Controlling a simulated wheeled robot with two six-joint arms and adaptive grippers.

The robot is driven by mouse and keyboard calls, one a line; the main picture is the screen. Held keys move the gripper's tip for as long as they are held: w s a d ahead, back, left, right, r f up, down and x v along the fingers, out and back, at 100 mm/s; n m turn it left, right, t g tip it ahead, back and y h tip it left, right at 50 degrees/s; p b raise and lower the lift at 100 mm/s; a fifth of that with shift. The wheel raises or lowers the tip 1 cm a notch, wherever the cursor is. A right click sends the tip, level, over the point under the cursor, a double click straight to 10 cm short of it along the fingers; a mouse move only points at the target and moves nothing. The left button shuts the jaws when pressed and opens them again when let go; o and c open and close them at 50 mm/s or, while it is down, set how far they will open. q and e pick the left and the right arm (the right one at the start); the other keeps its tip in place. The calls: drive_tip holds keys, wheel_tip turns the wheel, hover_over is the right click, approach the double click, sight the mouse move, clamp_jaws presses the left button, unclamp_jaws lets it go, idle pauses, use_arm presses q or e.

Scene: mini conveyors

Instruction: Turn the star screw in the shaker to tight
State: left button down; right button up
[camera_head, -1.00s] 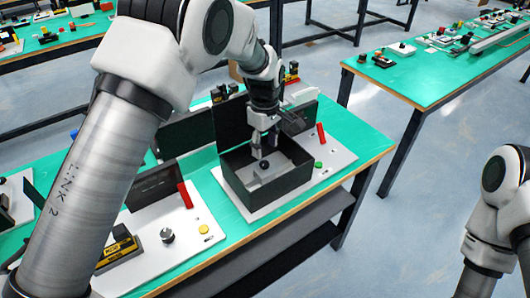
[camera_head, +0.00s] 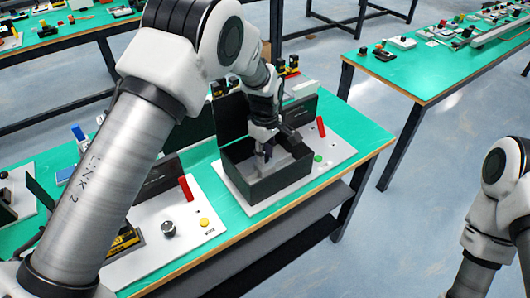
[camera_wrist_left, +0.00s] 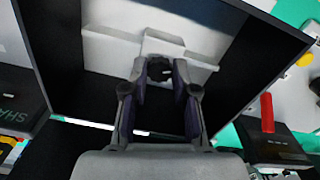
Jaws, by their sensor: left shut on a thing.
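The shaker (camera_head: 290,186) is a dark open-topped box on a white plate on the green table, with its lid raised behind. My left gripper (camera_head: 262,158) reaches down into it from above. In the left wrist view, the black star screw (camera_wrist_left: 159,70) sits by a light grey block inside the box, between the fingertips of my left gripper (camera_wrist_left: 160,78). The fingers are shut on the screw. In the head view the fingers and wall hide the screw. My right arm shows at the right edge, but its gripper is out of view.
A red handle (camera_head: 320,126) and a green button (camera_head: 318,158) stand right of the box. A neighbouring white plate with a grey knob (camera_head: 168,228), yellow button (camera_head: 204,222) and red handle (camera_head: 186,188) lies to the left. The box walls close in around the gripper.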

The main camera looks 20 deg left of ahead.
use_arm(q)
drive_tip(key=m+p, duration=0.2)
drive_tip(key=m, duration=0.2)
drive_tip(key=shift+s+p, duration=0.1)
drive_tip(key=shift+p, duration=0.2)
drive_tip(key=m+p, duration=0.2)
drive_tip(key=m, duration=0.4)
drive_tip(key=shift+a+m, duration=0.1)
drive_tip(key=shift+m, duration=0.3)
drive_tip(key=m+p, duration=0.2)
drive_tip(key=m, duration=0.4)
drive_tip(key=shift+f, duration=0.1)
drive_tip(key=m+p, duration=0.1)
drive_tip(key=m, duration=0.5)
drive_tip(key=shift+f, duration=0.1)
drive_tip(key=shift+s, duration=0.1)
drive_tip(key=c, duration=1.2)
unclamp_jaws()
drive_tip(key=o, duration=0.3)
drive_tip(key=shift+w, duration=0.2)
